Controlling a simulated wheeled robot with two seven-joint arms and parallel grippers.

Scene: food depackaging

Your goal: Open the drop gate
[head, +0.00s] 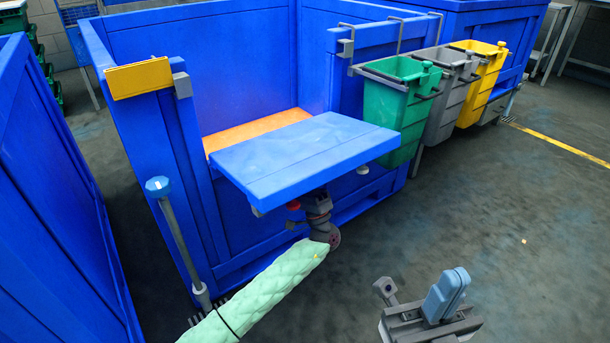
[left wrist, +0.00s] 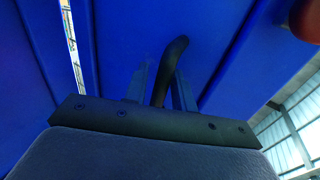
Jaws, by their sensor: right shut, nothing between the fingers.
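The drop gate (head: 303,153) is a blue panel folded outward at the front of the blue bin (head: 190,205). It lies nearly level, leaving the bin's front opening clear above it. My left gripper (head: 316,203) is under the gate, mostly hidden by it in the head view. In the left wrist view its two fingers (left wrist: 160,88) stand apart, with a dark curved handle (left wrist: 172,62) between them. Whether they touch the handle is unclear. My right gripper (head: 446,295) is shut and empty at the lower right, apart from the gate.
Green (head: 392,105), grey (head: 447,90) and yellow (head: 482,80) small bins hang on a rail right of the gate. A yellow plate (head: 139,77) sits on the blue bin's left post. Another blue bin wall (head: 45,200) is at the left. The floor (head: 500,210) at the right is free.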

